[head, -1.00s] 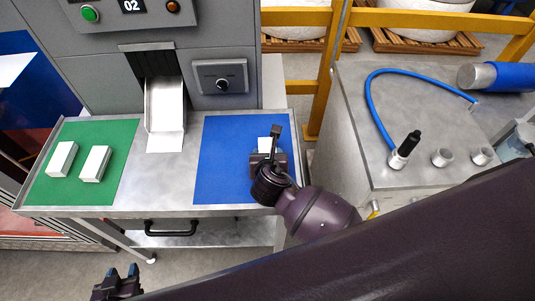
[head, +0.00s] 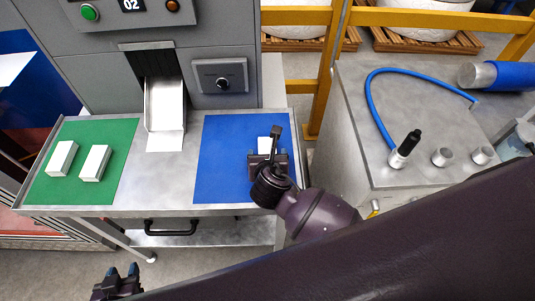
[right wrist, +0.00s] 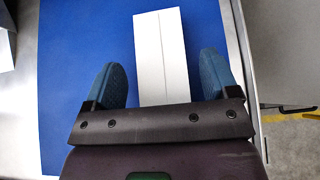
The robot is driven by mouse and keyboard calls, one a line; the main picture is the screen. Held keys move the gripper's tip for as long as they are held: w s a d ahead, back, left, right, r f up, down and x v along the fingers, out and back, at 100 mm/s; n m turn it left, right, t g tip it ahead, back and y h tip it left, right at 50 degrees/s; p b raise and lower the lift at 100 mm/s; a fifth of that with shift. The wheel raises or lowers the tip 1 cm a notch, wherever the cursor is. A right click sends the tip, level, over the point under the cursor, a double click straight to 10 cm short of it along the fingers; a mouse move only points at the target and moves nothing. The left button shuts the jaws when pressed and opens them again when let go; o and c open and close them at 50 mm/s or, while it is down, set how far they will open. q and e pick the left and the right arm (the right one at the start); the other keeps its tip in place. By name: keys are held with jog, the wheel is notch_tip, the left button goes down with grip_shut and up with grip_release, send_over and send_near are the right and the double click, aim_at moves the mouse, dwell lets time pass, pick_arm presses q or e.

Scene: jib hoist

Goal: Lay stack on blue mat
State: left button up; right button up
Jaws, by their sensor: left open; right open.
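A white stack (right wrist: 161,55) lies on the blue mat (right wrist: 75,40) in the right wrist view, with a thin seam along its length. In the head view only its far end (head: 264,142) shows on the blue mat (head: 222,150); my right gripper hides the rest. My right gripper (right wrist: 163,82) is open, with one finger on each side of the stack and a visible gap on both sides. In the head view my right gripper (head: 266,155) is over the mat's right part. My left gripper (head: 123,272) is open and empty at the bottom left, in front of the table.
Two white stacks (head: 62,158) (head: 95,163) lie on a green mat (head: 115,140) at the left. A metal chute (head: 165,110) comes down between the mats from a grey machine (head: 225,40). A metal cabinet with a blue hose (head: 370,100) stands at the right.

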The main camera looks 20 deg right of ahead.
jog(key=v, duration=1)
jog(key=shift+s+a+r, duration=0.1)
jog(key=shift+s+r, duration=0.1)
jog(key=shift+s, duration=0.1)
jog(key=s+d+m+g, duration=0.1)
jog(key=m, duration=0.2)
jog(key=s+d+m+g, duration=0.1)
jog(key=d+m, duration=0.1)
jog(key=m, duration=0.1)
jog(key=s+d+f+m+g, duration=0.1)
jog(key=d+m, duration=0.1)
jog(key=m, duration=0.1)
jog(key=shift+d+m, duration=0.2)
jog(key=shift+m, duration=0.1)
jog(key=s+d+m+g+y, duration=0.3)
jog(key=s+d+m, duration=0.85)
jog(key=m, duration=1.15)
pick_arm(q)
jog(key=w+f+b, duration=0.1)
jog(key=b, duration=0.2)
jog(key=shift+d+f, duration=0.1)
jog(key=shift+f, duration=0.05)
pick_arm(e)
jog(key=w+f+t, duration=0.6)
jog(key=w+f, duration=0.1)
jog(key=f, duration=0.5)
jog(key=shift+a+f+n, duration=0.35)
jog(key=shift+n, duration=0.05)
